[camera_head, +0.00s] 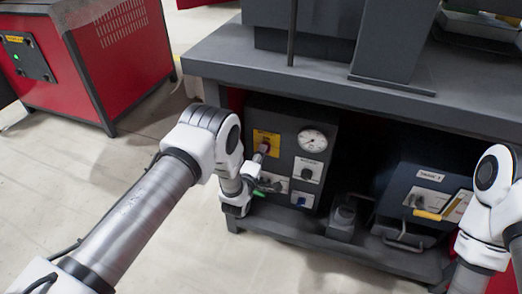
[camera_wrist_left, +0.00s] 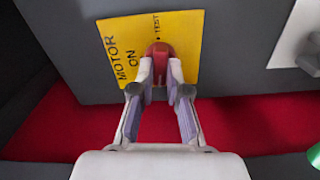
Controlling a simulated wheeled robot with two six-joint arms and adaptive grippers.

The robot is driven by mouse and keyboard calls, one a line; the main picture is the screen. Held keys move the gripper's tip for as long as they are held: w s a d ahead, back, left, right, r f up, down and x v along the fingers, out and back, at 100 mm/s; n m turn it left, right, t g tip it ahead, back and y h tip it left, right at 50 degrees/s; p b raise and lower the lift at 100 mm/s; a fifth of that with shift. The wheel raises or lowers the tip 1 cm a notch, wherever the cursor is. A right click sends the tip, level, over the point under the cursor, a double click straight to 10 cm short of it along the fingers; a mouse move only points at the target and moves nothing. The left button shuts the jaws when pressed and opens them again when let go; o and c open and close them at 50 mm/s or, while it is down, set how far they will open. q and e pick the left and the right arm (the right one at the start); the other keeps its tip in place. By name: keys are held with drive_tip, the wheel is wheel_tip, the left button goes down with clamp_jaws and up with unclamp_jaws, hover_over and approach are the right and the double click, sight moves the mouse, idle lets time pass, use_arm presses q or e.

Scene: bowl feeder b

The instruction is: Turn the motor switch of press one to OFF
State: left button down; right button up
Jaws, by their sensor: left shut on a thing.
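The motor switch is a red knob (camera_wrist_left: 159,50) on a yellow plate (camera_wrist_left: 110,50) on the dark panel. The plate reads MOTOR, ON and TEST; the rest of its lettering is hidden behind the knob and my fingers. My left gripper (camera_wrist_left: 159,72) is shut on the red knob, one finger on each side. The knob's pointer is covered, so its setting cannot be told. In the head view, the yellow plate (camera_head: 266,139) is at the upper left of the grey control box, with my left gripper (camera_head: 262,152) against it. My right arm is at the right edge; its gripper is out of view.
The control box (camera_head: 289,130) also carries a round gauge (camera_head: 312,140) and more switches. It sits under a heavy dark bench top (camera_head: 300,80). A blue box (camera_head: 425,180) with a yellow handle stands to its right. A red cabinet (camera_head: 80,60) stands across the floor.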

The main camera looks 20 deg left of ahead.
use_arm(q)
drive_tip(key=shift+f+n, duration=0.1)
drive_tip(key=shift+n, duration=0.5)
drive_tip(key=c, duration=1.2)
unclamp_jaws()
drive_tip(key=shift+o, duration=0.2)
drive_tip(key=s, duration=1.2)
drive_tip(key=shift+a, duration=0.15)
